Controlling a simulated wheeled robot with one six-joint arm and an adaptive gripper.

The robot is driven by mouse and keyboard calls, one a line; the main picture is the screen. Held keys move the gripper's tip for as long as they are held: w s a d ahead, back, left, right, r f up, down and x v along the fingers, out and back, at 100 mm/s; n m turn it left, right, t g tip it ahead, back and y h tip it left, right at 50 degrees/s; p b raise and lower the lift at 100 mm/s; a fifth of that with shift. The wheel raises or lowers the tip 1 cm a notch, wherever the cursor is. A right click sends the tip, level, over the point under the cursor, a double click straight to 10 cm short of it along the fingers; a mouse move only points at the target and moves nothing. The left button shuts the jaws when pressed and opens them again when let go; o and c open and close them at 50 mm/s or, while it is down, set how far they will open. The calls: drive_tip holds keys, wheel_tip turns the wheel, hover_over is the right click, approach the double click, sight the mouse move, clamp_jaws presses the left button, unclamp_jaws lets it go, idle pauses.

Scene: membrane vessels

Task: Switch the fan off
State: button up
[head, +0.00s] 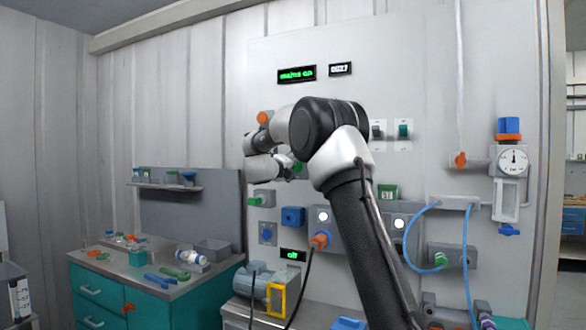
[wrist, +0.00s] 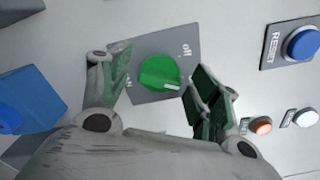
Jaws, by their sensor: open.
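In the wrist view a round green knob (wrist: 158,73) sits on a grey plate (wrist: 187,32) on the panel. The plate reads "off" at its upper right; the label at its left is mostly hidden by a finger. The knob's white mark lies at its lower right, short of the "off" label. My gripper (wrist: 157,68) is open, with one finger on each side of the knob; I cannot tell whether they touch it. In the head view my gripper (head: 272,153) is at the wall panel, largely hidden by my arm. Which switch belongs to the fan cannot be read.
A blue RESET button (wrist: 302,43) is right of the knob. An orange button (wrist: 261,126) and a white button (wrist: 305,118) are below right. A blue box (wrist: 28,100) is at left. Displays read "mains on" (head: 296,74) and "off" (head: 293,255). A teal bench (head: 150,295) stands left.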

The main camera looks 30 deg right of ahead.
drive_tip(key=c, duration=1)
drive_tip(key=shift+c, duration=0.2)
drive_tip(key=shift+n, duration=0.3)
drive_tip(key=n, duration=0.5)
drive_tip(key=shift+f, duration=0.1)
drive_tip(key=n, duration=0.6)
drive_tip(key=shift+f, duration=0.1)
drive_tip(key=shift+n, duration=0.3)
drive_tip(key=o, duration=1)
drive_tip(key=shift+o, duration=0.2)
drive_tip(key=shift+a, duration=0.15)
